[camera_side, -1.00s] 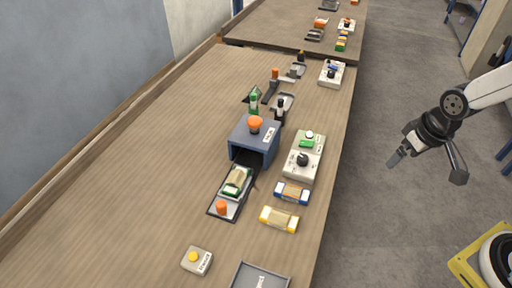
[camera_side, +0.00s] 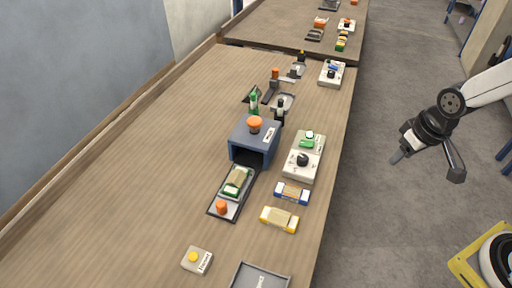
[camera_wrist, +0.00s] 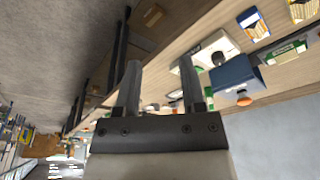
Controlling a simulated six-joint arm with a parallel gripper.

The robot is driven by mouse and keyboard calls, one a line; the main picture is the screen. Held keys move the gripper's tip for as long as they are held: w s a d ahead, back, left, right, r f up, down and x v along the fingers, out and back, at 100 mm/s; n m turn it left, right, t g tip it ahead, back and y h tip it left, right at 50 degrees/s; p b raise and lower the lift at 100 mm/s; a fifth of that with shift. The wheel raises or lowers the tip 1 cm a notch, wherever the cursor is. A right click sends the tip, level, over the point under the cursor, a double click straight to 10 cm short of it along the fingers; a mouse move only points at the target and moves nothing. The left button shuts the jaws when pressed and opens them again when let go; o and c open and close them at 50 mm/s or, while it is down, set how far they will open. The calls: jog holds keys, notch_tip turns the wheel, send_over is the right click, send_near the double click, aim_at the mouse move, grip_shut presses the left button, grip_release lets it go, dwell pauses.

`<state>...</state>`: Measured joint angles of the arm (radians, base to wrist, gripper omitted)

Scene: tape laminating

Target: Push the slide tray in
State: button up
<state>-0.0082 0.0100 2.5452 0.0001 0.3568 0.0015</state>
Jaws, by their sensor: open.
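The slide tray (camera_side: 218,209) sticks out of the front of a blue box (camera_side: 246,133) on the table. It is a dark tray with an orange knob (camera_side: 221,207) at its outer end. A green-edged piece with a tan top (camera_side: 236,182) lies on it. The blue box has an orange knob on top. The box also shows in the wrist view (camera_wrist: 232,77). My gripper (camera_side: 428,166) is off the table's right side, over the floor, far from the tray. Its two fingers (camera_wrist: 159,75) are apart with nothing between them.
Right of the box is a white control unit (camera_side: 303,163) with a black knob. A blue-and-white block (camera_side: 292,193) and a yellow one (camera_side: 279,219) lie near the tray. A yellow-button box (camera_side: 197,260) and a grey bin (camera_side: 238,277) are at the front. The table's left side is clear.

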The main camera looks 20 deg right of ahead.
jog(key=w+a+n, duration=0.2)
jog(key=w+a, duration=0.4)
jog(key=w, duration=0.1)
jog(key=n+g, duration=0.3)
jog(key=n, duration=0.2)
send_over(220, 203)
jog(key=f, duration=0.4)
jog(key=d+f, duration=0.1)
jog(key=f, duration=0.1)
jog(key=shift+f, duration=0.15)
jog(key=shift+s+a+f, duration=0.1)
jog(key=shift+a+f, duration=0.05)
jog(key=shift+a, duration=0.35)
jog(key=shift+f, duration=0.15)
jog(key=shift+f, duration=3.7)
